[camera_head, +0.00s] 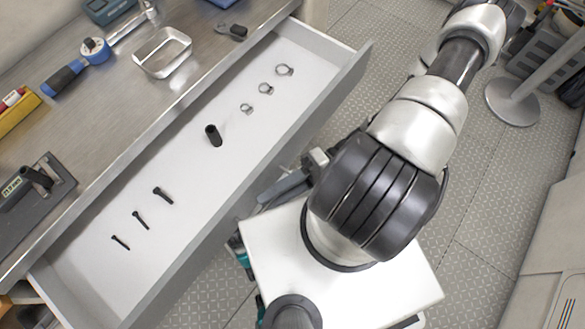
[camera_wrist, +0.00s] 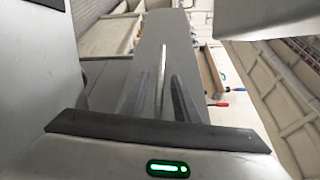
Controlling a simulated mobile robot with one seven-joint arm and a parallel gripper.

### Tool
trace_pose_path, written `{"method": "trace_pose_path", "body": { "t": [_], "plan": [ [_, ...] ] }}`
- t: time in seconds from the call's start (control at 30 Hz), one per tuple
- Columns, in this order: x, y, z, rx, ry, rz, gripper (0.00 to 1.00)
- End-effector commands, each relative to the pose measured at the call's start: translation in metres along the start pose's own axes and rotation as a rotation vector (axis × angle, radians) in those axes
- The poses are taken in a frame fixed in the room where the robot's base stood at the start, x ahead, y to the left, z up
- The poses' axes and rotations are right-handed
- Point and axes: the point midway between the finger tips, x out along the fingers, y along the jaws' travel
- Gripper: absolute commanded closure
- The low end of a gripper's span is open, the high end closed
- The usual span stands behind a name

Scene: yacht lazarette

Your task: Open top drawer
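The top drawer (camera_head: 185,165) is pulled far out from under the steel worktop, and its light grey inside shows in the head view. Several black bolts, a black cylinder (camera_head: 213,135) and a few ring clamps (camera_head: 266,88) lie in it. My gripper (camera_head: 285,188) is low beside the outer side of the drawer front, partly hidden by my arm. In the wrist view, its body with a green light fills the bottom, and two dark narrow parts stand on either side of a pale strip. The drawer handle is not clearly visible, and I cannot tell whether the gripper touches it.
The worktop (camera_head: 110,130) carries a metal tray (camera_head: 162,52), a blue-handled tool (camera_head: 66,78), a tape roll (camera_head: 95,50) and a dark grey device (camera_head: 32,195). Patterned floor (camera_head: 470,190) is open to the right. A round post base (camera_head: 512,102) stands at upper right.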

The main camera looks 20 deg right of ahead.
Motion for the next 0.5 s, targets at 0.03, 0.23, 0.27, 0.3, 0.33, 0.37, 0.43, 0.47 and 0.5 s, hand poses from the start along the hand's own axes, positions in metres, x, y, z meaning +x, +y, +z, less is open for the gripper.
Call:
{"method": "trace_pose_path", "body": {
  "t": [0.03,0.23,0.27,0.3,0.33,0.37,0.43,0.47,0.5],
  "plan": [
    [0.000,0.000,0.000,0.000,0.000,0.000,0.72],
    [-0.014,0.001,-0.001,-0.002,0.002,0.003,0.72],
    [-0.018,0.001,-0.001,-0.002,0.002,0.004,0.72],
    [-0.026,0.001,-0.001,-0.001,0.003,0.004,0.72],
    [-0.033,0.001,-0.001,0.000,0.003,0.006,0.72],
    [-0.039,0.001,-0.001,-0.001,0.003,0.005,0.72],
    [-0.057,0.002,-0.001,-0.002,0.004,0.006,0.72],
    [-0.064,0.001,-0.001,-0.001,0.004,0.006,0.72],
    [-0.074,0.002,-0.001,-0.001,0.004,0.005,0.72]
  ]
}}
